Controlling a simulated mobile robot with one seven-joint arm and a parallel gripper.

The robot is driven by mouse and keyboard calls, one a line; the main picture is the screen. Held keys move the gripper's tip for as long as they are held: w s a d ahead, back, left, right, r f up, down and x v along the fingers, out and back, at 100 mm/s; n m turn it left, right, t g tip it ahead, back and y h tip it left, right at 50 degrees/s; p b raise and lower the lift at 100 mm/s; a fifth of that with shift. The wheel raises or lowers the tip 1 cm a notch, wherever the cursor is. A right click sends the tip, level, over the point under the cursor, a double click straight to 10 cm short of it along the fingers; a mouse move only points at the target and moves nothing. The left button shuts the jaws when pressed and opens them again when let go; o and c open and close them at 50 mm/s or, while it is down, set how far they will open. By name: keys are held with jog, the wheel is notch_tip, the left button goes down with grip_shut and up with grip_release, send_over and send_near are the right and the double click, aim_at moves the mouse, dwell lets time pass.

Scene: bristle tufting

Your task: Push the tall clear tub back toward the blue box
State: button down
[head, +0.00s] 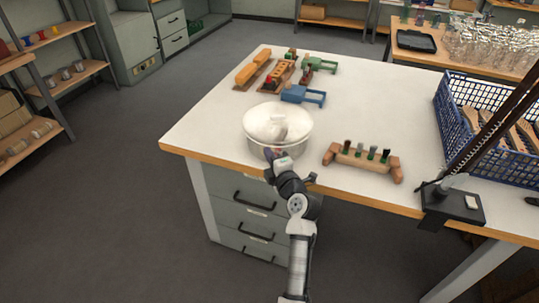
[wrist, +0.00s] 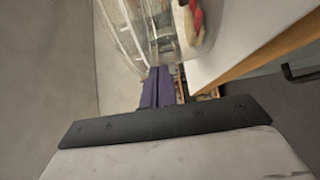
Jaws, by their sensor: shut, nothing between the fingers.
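The clear tub (head: 262,147) is round, with a white, pale top, and stands at the near edge of the white table. In the wrist view its clear wall (wrist: 165,35) fills the upper middle, close to my fingers. My gripper (head: 270,154) is at the near side of the tub, low by the table edge. Its purple fingers are together (wrist: 158,88) with nothing between them. I cannot tell whether they touch the tub. A small blue block with a frame (head: 294,94) lies behind the tub. A blue crate (head: 500,162) stands at the right.
A wooden rack with several dark-topped tufts (head: 362,160) lies right of the tub. Orange, wooden and green pieces (head: 318,64) lie at the table's back. A black stand (head: 452,203) is at the front right. The white tabletop (head: 205,120) is clear left of the tub.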

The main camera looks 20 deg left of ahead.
aim_at(281, 150)
jog(key=shift+w+f+b, duration=0.25)
jog(key=shift+w+b, duration=0.3)
jog(key=shift+b, duration=0.4)
jog(key=w+b, duration=0.5)
jog(key=b, duration=0.1)
jog(key=shift+d, duration=0.15)
jog(key=shift+w+r+b, duration=0.1)
jog(key=shift+w+b, duration=0.4)
jog(key=shift+b, duration=0.15)
jog(key=shift+w+r, duration=0.1)
jog(key=shift+r, duration=0.05)
